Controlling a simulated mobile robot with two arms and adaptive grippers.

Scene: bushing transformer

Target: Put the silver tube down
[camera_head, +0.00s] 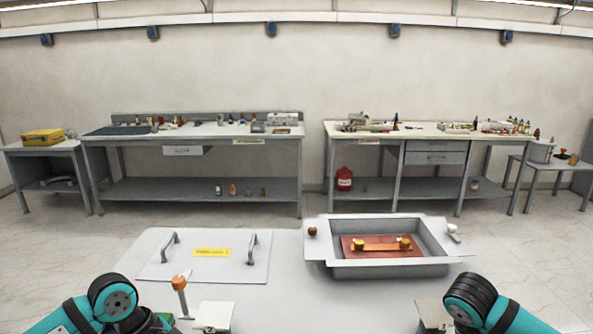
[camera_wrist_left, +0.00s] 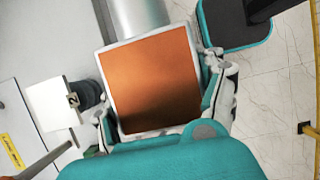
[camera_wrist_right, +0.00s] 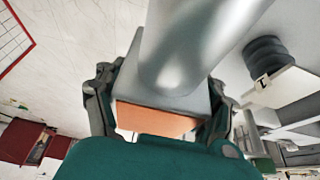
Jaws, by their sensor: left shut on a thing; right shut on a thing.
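The silver tube shows as a grey cylinder with a square end block that has an orange face. In the left wrist view, my left gripper (camera_wrist_left: 165,88) has one finger on each side of an orange-faced end block, and the silver tube (camera_wrist_left: 138,16) runs away behind it. In the right wrist view, my right gripper (camera_wrist_right: 160,98) is shut on a grey end block with an orange face, and the tube extends upward from it. In the head view, the tube and both gripper fingertips are out of sight. I cannot tell the tube's height over any surface.
A white table (camera_head: 290,290) lies ahead with a flat lid (camera_head: 205,268) with two handles on the left. A grey tray (camera_head: 345,270) on the right holds a reddish board with a brass-coloured bar. An orange-topped rod (camera_head: 180,288) stands near the front left. Workbenches line the far wall.

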